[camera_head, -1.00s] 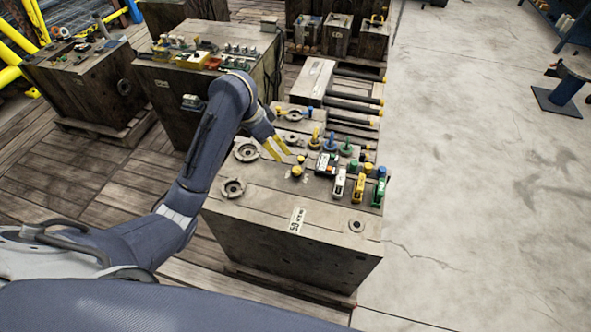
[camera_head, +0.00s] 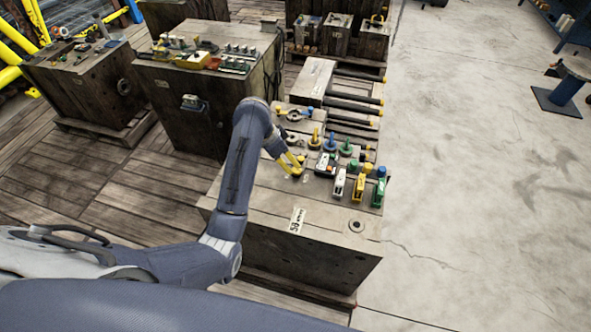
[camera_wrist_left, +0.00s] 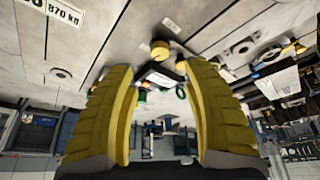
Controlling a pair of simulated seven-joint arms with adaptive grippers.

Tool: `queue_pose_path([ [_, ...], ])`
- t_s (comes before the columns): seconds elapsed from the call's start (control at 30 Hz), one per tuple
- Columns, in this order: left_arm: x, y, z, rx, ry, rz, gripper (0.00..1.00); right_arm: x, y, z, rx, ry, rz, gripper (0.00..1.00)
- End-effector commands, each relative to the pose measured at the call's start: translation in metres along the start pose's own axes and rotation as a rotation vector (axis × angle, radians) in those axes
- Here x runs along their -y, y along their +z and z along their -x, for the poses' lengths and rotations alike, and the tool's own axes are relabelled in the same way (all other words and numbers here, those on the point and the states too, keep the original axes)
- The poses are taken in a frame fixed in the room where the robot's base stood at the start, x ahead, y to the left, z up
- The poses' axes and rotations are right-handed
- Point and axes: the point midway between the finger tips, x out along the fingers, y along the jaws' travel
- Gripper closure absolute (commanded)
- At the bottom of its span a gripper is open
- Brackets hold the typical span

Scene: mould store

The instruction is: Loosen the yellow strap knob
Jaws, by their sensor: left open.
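My left gripper (camera_head: 293,163) is open and empty, low over the top of the near wooden mould crate (camera_head: 262,190). In the left wrist view a round yellow knob (camera_wrist_left: 160,49) shows between and beyond the open yellow fingers (camera_wrist_left: 158,68), not gripped. A second small yellow knob (camera_wrist_left: 181,67) is close beside it, near the right finger. A taller yellow knob (camera_head: 315,138) on a round base stands farther back in the head view. I cannot tell from the pictures which yellow knob holds a strap. My right gripper is not in view.
A blue knob (camera_head: 330,142) and a green knob (camera_head: 346,148) stand right of the tall yellow one. A dark-framed device (camera_head: 325,163) and coloured clamps (camera_head: 358,188) lie right of my fingers. The crate top's front left is clear.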

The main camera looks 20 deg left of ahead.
Motion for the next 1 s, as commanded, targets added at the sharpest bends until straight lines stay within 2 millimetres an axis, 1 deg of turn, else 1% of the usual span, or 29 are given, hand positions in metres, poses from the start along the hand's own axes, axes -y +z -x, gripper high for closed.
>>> queue_pose_path([
  [0.1,-0.001,0.0,-0.019,0.002,0.005,0.003,0.5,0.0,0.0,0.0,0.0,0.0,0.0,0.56],
  [0.3,-0.001,0.0,-0.048,0.002,0.004,0.002,0.5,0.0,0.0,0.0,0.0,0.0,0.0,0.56],
  [0.5,-0.001,0.0,-0.07,0.001,0.002,0.001,0.5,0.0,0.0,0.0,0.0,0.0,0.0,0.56],
  [0.7,-0.001,0.0,-0.082,-0.001,0.001,0.001,0.5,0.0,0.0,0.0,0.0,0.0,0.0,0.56],
  [1.0,0.0,0.0,-0.086,0.0,0.0,0.0,0.5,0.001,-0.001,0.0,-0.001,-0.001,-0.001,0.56],
])
